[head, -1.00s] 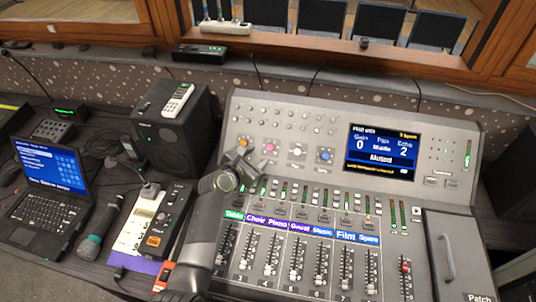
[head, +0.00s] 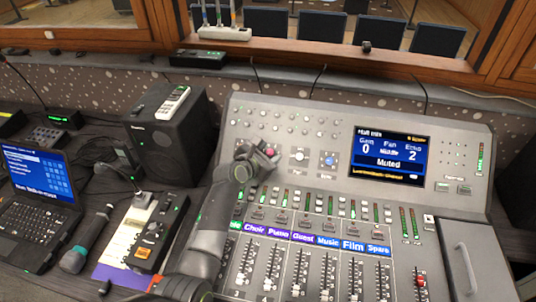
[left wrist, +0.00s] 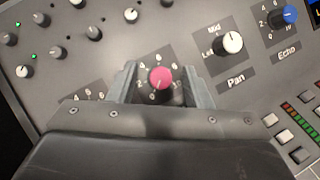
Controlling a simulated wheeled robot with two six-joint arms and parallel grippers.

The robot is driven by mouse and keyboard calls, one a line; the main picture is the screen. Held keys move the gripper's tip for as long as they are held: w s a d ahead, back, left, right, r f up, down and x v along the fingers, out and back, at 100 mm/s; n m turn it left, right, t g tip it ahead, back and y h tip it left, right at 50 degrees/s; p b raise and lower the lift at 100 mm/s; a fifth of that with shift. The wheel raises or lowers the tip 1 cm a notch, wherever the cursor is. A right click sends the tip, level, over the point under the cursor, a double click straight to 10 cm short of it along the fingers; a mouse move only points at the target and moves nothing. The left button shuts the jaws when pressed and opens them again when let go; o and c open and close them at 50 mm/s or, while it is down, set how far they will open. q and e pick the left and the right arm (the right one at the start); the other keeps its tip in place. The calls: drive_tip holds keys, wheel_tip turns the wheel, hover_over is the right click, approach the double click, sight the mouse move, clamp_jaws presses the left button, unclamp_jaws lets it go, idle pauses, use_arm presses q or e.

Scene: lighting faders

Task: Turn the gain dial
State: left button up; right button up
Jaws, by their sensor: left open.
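A pink dial (head: 270,152) sits in the dial row on the mixing desk's upper panel. In the left wrist view the pink dial (left wrist: 161,77) stands between my left gripper's fingers, with a numbered scale around it. My left gripper (head: 257,160) is open, one finger on each side; I cannot tell if they touch the dial. The gripper hides any name under this dial, so I cannot read whether it is the gain dial. The desk screen (head: 389,156) reads Gain 0, Pan Middle, Echo 2, Muted. My right gripper is not in view.
The white Pan dial (left wrist: 229,43) and blue Echo dial (left wrist: 289,14) stand to the right. Part of another numbered scale (left wrist: 88,96) shows to the left. Fader rows lie below the dials. A black speaker (head: 165,135) stands left of the desk.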

use_arm(q)
drive_tip(key=c, duration=1)
